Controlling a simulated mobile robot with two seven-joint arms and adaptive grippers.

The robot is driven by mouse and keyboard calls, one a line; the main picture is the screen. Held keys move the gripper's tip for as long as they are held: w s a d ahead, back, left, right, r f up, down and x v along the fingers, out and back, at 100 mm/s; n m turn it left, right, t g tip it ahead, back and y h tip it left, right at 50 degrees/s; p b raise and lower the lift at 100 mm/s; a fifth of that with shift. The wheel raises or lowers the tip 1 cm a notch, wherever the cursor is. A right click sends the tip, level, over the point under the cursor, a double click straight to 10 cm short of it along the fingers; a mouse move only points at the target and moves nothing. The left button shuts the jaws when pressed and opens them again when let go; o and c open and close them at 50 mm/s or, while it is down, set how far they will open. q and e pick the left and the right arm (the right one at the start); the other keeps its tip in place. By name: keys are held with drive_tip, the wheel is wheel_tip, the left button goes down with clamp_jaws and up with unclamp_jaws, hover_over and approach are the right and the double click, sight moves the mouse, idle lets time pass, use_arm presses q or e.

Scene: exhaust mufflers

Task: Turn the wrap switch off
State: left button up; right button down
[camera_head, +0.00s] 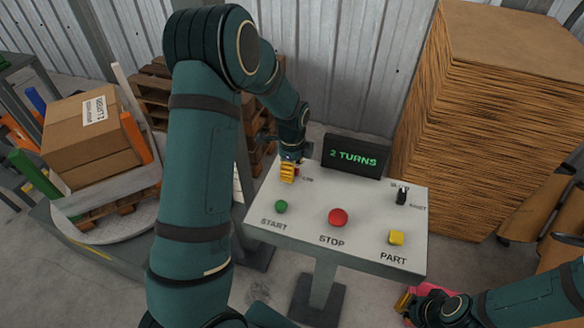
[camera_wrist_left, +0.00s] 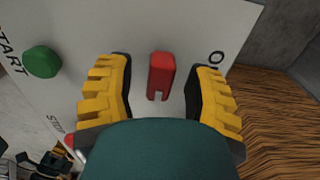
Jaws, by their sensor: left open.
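The white control panel (camera_head: 310,215) stands at centre. A red lever switch (camera_wrist_left: 161,72) sits near its far left corner, beside a label partly showing as "O". In the head view it is mostly hidden by my left gripper (camera_head: 289,172). In the left wrist view, my left gripper (camera_wrist_left: 160,95) is open, with its yellow fingers on either side of the red switch and visible gaps to it. My right gripper (camera_head: 405,302) is low at the right, below the panel's front edge; its fingers are partly hidden, and a pink thing (camera_head: 436,288) is beside it.
The panel has a green START button (camera_head: 281,207), red STOP button (camera_head: 338,217), yellow PART button (camera_head: 396,237) and black switch (camera_head: 402,197). A display (camera_head: 355,156) reads "2 TURNS". Stacked cardboard (camera_head: 480,110) stands right; a boxed load (camera_head: 90,140) on a turntable (camera_head: 115,225) stands left.

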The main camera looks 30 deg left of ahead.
use_arm(q)
drive_tip(key=shift+o, duration=0.2)
clamp_jaws()
drive_tip(key=shift+f+n, duration=0.1)
drive_tip(key=shift+n, duration=0.2)
drive_tip(key=n, duration=0.4)
drive_tip(key=shift+s+b, duration=0.1)
drive_tip(key=shift+b, duration=0.2)
drive_tip(key=n, duration=0.4)
drive_tip(key=shift+n, duration=0.3)
drive_tip(key=n, duration=0.4)
drive_tip(key=shift+n, duration=2.4)
